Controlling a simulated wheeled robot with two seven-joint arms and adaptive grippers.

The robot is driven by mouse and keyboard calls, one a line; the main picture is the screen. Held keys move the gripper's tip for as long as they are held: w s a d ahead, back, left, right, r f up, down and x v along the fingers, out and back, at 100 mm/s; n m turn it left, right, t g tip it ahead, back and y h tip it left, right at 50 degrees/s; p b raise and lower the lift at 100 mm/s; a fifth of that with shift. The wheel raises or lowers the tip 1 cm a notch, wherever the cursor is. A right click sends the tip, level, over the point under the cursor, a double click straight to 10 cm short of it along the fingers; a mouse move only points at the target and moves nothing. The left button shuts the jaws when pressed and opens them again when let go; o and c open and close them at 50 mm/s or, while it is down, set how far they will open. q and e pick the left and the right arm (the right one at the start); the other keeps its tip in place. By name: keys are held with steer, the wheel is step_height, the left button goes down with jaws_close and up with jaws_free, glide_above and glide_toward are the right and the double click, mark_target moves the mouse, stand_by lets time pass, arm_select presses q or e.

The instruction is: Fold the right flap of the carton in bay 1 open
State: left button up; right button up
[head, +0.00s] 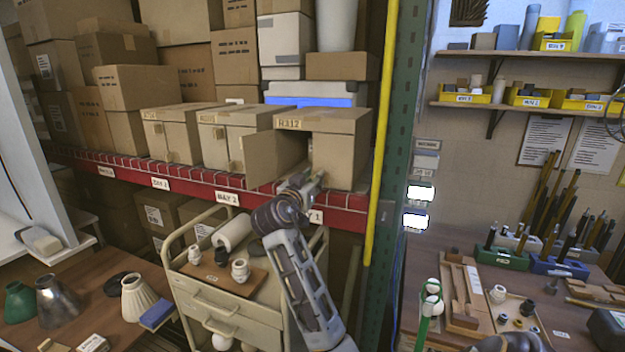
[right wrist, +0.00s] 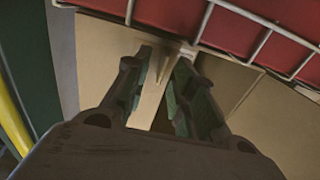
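The carton in bay 1 (head: 345,122), labelled H312, stands on the shelf behind the red beam. Its left flap (head: 273,160) is swung out to the left, leaving a dark gap. Its right flap (head: 343,161) looks closed across the right part of the front. My right gripper (head: 313,180) is at the carton's lower front, by the gap. In the right wrist view, my right gripper (right wrist: 168,60) has its fingers apart, in front of the right flap (right wrist: 106,58) near its inner edge. I cannot tell whether they touch it. My left gripper is out of view.
The red shelf beam (head: 345,216) and its wire lip (right wrist: 268,36) run close to the gripper. A yellow pole (head: 380,130) and green post (head: 400,150) stand right of the carton. Another carton (head: 228,140) stands to the left. A drawer cart (head: 225,300) is below.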

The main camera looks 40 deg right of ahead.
jaws_close()
steer(key=shift+w, duration=0.1)
stand_by(0.6)
